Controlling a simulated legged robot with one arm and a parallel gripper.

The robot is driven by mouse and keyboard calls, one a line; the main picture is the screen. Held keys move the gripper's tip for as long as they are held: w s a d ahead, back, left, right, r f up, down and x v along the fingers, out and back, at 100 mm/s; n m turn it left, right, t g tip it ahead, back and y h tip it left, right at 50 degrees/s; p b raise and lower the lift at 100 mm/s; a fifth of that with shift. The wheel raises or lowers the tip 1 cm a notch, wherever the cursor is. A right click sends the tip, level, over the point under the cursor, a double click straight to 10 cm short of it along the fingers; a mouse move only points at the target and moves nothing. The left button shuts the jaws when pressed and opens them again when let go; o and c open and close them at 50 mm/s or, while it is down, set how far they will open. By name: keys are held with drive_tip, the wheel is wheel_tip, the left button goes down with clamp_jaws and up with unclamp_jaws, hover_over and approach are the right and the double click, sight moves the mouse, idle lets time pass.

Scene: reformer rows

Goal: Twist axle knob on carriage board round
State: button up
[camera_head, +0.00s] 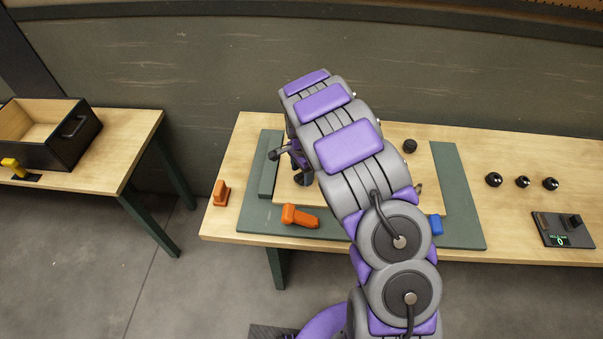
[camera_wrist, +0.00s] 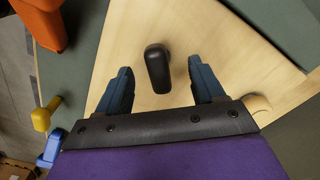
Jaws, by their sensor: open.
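A black elongated knob (camera_wrist: 157,72) stands on the pale wooden carriage board (camera_wrist: 135,25) in the wrist view. My gripper (camera_wrist: 160,66) is open, with one blue finger on each side of the knob. A gap shows between the knob and each finger; their height relative to it is unclear. In the head view the board (camera_head: 425,180) lies on a green base on the bench, and my arm covers much of it. My gripper (camera_head: 300,165) is mostly hidden behind my arm there. A dark round knob (camera_head: 410,146) shows at the board's back right.
An orange handle (camera_head: 300,216) and a blue piece (camera_head: 435,224) lie near the base's front edge. An orange block (camera_head: 221,193) is at the bench's left end. Black knobs (camera_head: 522,182) and a black device (camera_head: 564,229) are on the right. A black box (camera_head: 70,140) stands on another table.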

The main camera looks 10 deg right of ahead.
drive_tip(key=shift+r+p, duration=0.85)
drive_tip(key=shift+r, duration=2.2)
drive_tip(key=shift+c, duration=0.2)
drive_tip(key=shift+w+a+b, duration=0.1)
drive_tip(key=shift+b, duration=0.4)
drive_tip(key=shift+c, duration=1.4)
drive_tip(key=b, duration=0.2)
drive_tip(key=shift+w+a+r+b, duration=0.15)
drive_tip(key=shift+a+r+b, duration=0.15)
drive_tip(key=shift+b, duration=0.1)
drive_tip(key=shift+d+r+b, duration=0.1)
drive_tip(key=shift+r+b, duration=0.45)
drive_tip(key=shift+b, duration=0.6)
drive_tip(key=shift+s+d+r+b, duration=0.3)
drive_tip(key=shift+r+b, duration=0.1)
drive_tip(key=shift+b, duration=0.45)
drive_tip(key=shift+f, duration=0.1)
